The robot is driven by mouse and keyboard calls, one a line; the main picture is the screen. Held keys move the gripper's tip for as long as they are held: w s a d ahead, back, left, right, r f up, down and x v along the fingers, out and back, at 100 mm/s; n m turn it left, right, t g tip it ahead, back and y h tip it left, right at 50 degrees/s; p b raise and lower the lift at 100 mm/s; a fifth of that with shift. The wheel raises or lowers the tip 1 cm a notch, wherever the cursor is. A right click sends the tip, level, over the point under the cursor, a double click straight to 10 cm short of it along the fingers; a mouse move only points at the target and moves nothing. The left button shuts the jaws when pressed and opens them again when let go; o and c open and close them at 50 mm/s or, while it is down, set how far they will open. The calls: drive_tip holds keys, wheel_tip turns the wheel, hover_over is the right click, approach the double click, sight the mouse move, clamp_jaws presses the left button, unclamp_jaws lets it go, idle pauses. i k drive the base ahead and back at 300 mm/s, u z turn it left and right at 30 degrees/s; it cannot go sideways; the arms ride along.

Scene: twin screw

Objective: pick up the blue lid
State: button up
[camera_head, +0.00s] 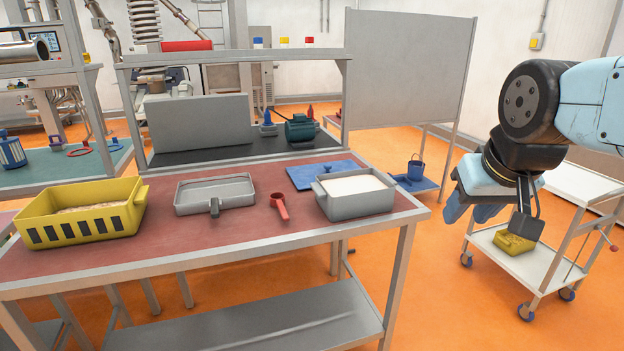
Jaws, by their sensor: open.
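The blue lid (314,176) appears to be the flat blue panel lying on the red-topped table, toward its back right. Its front right part is hidden behind a grey bin (357,207) holding white material. My gripper (469,211) hangs in the air to the right of the table, with its blue fingers pointing down. It is open and nothing shows between the fingers. It is well apart from the lid in the picture, with the grey bin's side of the table between them.
On the red tabletop (150,250) are a yellow crate (66,231), a shallow grey tray (200,204) and a red scoop (279,204). A white cart (546,262) with a yellow item (514,243) stands below my arm. Orange floor is open right of the table.

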sight(302, 177)
drive_tip(key=u, duration=0.5)
drive_tip(key=i, duration=1.5)
drive_tip(key=z, duration=0.3)
